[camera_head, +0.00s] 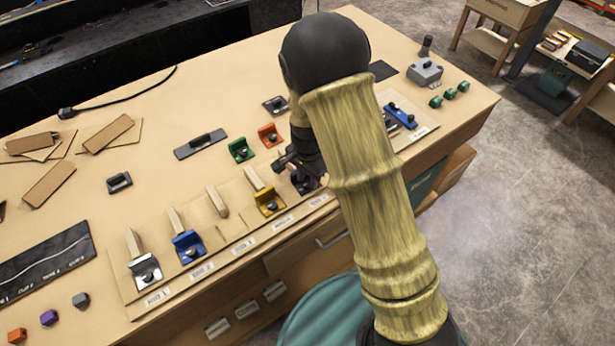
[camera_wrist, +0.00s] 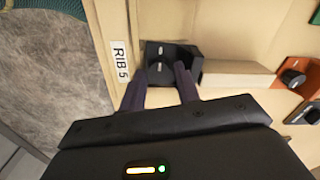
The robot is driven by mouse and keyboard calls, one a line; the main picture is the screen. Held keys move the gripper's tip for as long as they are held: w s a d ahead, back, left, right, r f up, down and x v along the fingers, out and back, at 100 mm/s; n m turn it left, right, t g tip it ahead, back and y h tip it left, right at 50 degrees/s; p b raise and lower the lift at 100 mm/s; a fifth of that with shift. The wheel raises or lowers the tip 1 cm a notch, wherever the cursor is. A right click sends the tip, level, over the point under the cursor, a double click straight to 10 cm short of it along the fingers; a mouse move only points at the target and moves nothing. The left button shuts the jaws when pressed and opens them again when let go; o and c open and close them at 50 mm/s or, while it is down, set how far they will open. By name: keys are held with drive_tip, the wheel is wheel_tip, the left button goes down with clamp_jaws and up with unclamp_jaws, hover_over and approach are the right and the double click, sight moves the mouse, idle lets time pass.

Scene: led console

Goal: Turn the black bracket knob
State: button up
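The black bracket (camera_wrist: 188,56) lies beside the RIB 5 label, at the end of a wooden rib, in the wrist view. Its dark round knob (camera_wrist: 158,67) shows between my two fingertips. My gripper (camera_wrist: 160,71) is over the bracket with its fingers apart, one on each side of the knob. I cannot tell whether the fingers touch it. In the head view the black bracket (camera_head: 306,185) is partly hidden by my gripper (camera_head: 292,167) and my arm.
A yellow bracket (camera_head: 268,203), a blue bracket (camera_head: 188,246) and a silver bracket (camera_head: 146,270) sit along the labelled board to the left. An orange bracket (camera_head: 269,135) and a green bracket (camera_head: 240,150) stand behind. The RIB 5 label (camera_wrist: 121,63) is near the table edge.

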sight(308, 183)
wheel_tip(308, 183, up, 17)
drive_tip(key=b, duration=0.2)
drive_tip(key=shift+r, duration=0.2)
drive_tip(key=shift+d, duration=0.1)
idle(0.5)
drive_tip(key=s+d+f+n+t, duration=0.2)
drive_tip(key=s+d+f+n, duration=0.2)
drive_tip(key=s+d+n, duration=0.4)
drive_tip(key=s+d, duration=0.5)
drive_tip(key=d, duration=0.1)
drive_tip(key=shift+s+f+t, duration=0.2)
drive_tip(key=shift+s+t, duration=0.1)
